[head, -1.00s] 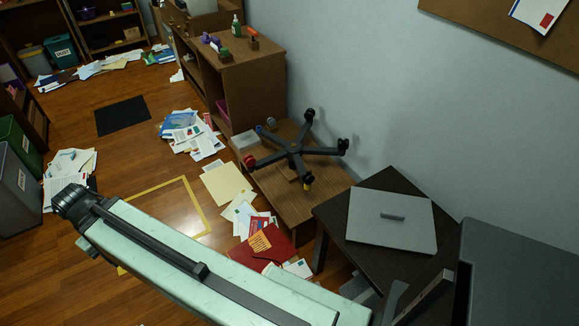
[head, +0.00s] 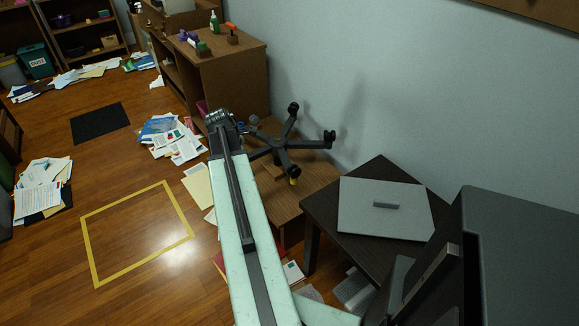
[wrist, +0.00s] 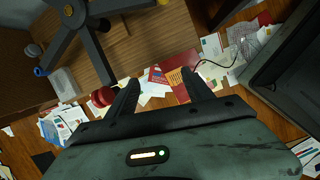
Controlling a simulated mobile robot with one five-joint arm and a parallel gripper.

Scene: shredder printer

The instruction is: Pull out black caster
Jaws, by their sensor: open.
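A black five-armed chair base (head: 280,143) lies on a low wooden table against the wall, its arms spread out. One black caster (head: 293,107) is at its far arm tip, another black caster (head: 329,137) at its right arm tip. A yellow-marked caster (head: 293,181) is at the near tip. A red caster (wrist: 103,96) shows in the wrist view, just left of my gripper's left finger. My gripper (wrist: 161,79) is open and empty, over papers beside the table. The black casters are not recognisable in the wrist view. In the head view my arm covers the base's left side.
The low wooden table (head: 310,183) adjoins a wooden cabinet (head: 238,70) and a dark table (head: 330,217) with a grey panel (head: 385,209). A dark grey box-shaped thing (head: 525,260) fills the lower right. Papers litter the floor; the yellow floor outline (head: 140,222) is empty.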

